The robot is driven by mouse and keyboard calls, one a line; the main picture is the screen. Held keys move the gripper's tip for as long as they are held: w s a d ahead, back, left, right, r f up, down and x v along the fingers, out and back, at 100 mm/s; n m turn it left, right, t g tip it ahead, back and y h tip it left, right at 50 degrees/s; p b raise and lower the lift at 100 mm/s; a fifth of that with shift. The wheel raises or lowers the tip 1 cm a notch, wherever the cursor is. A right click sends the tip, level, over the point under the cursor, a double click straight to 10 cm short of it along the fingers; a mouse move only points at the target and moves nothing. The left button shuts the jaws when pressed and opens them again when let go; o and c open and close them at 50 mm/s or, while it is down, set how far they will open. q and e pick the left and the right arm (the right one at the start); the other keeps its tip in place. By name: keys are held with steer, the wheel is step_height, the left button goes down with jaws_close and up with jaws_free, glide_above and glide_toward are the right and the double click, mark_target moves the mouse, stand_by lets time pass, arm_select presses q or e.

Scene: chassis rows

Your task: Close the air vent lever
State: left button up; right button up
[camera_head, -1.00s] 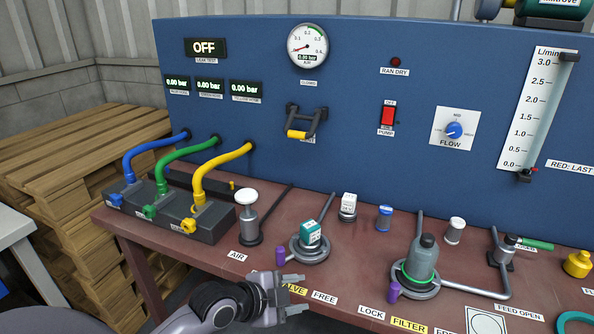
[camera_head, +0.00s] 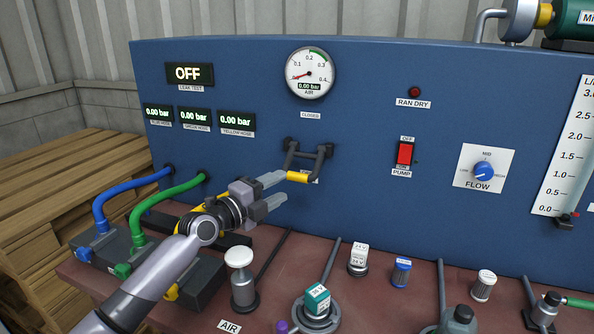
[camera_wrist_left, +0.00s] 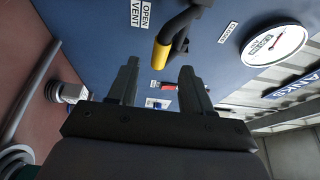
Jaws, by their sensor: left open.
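The air vent lever (camera_head: 299,176) is a dark U-shaped bar with a yellow grip, mounted on the blue panel below the air gauge. A CLOSED label sits above it, and its grip points down and out. In the left wrist view the yellow grip (camera_wrist_left: 161,53) lies ahead of the fingertips, near an OPEN VENT label (camera_wrist_left: 141,15). My left gripper (camera_head: 281,190) is open and empty, just left of the grip. One finger ends very near the grip; I cannot tell if it touches. The grip does not show between the fingers. My right gripper is not in view.
The air gauge (camera_head: 310,73) reads 0.00 bar. Blue (camera_head: 118,192) and green (camera_head: 158,197) hoses run left of my arm; the yellow one is mostly hidden behind it. A white-topped plunger (camera_head: 241,278) stands below the gripper. The red pump switch (camera_head: 404,153) is to the right.

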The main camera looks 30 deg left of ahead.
mark_target(294, 179)
arm_select(q)
steer(key=shift+w+r, duration=0.1)
steer(key=shift+w, duration=0.5)
steer(key=shift+w+d+p, duration=0.2)
steer(key=shift+w, duration=0.8)
steer(key=shift+w+d+p, duration=0.15)
steer(key=shift+w+p, duration=0.1)
steer(key=shift+w, duration=0.8)
steer(key=shift+w+d+p, duration=0.2)
steer(key=shift+w, duration=0.8)
jaws_close()
